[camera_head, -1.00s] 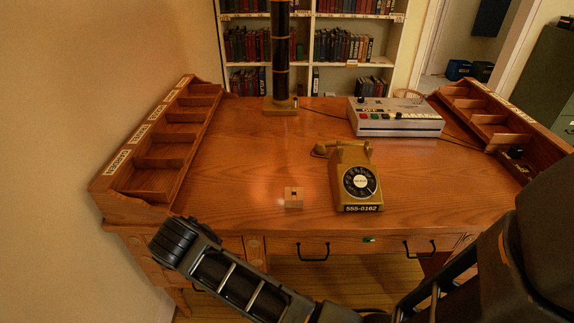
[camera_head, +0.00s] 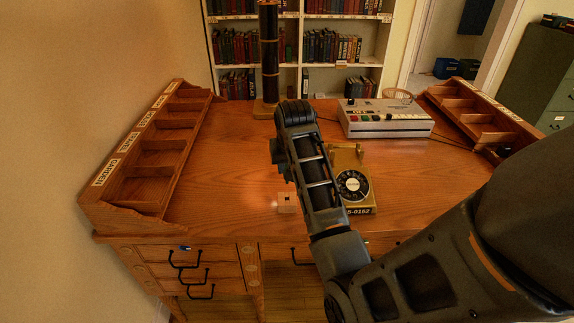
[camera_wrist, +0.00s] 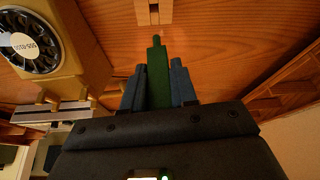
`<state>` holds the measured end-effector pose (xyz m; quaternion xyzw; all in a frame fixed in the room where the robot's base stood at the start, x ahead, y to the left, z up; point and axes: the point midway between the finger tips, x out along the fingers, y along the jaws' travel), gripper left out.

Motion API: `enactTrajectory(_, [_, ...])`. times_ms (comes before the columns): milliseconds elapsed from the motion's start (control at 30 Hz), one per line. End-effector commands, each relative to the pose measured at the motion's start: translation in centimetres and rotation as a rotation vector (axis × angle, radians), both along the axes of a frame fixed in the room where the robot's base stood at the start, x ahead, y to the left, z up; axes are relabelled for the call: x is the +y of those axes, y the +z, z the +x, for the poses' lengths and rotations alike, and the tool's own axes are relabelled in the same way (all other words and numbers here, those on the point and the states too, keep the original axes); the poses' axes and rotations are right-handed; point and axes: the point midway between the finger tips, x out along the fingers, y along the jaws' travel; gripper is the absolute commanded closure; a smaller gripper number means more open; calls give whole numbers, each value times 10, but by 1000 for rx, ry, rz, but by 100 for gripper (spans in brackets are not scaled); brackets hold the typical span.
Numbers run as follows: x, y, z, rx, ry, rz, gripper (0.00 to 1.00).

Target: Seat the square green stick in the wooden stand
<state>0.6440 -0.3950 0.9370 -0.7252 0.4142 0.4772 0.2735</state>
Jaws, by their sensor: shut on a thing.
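The square green stick (camera_wrist: 157,78) is held between the two blue-grey fingers of my gripper (camera_wrist: 157,70) in the wrist view. Its narrower tip points toward the wooden stand (camera_wrist: 153,11), which is partly cut off by the top edge. The tip and the stand appear apart. In the head view, the small pale wooden stand (camera_head: 286,204) sits near the desk's front edge, with a dark opening in it. My arm passes just right of it there. The stick and my fingers cannot be made out in that view.
A yellow rotary telephone (camera_head: 358,197) stands right of the stand, partly behind my arm; it also shows in the wrist view (camera_wrist: 77,47). A grey device (camera_head: 388,121) and a dark column (camera_head: 268,60) stand farther back. Wooden compartment racks line both sides. The desk left of the stand is clear.

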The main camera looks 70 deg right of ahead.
Motion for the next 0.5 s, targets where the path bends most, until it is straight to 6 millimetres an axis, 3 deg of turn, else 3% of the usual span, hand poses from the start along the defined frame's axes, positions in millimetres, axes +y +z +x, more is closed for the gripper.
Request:
enactTrajectory(267, [2,-1,0,0,2,-1,100])
enactTrajectory(500, [2,-17,0,1,3,-1,100])
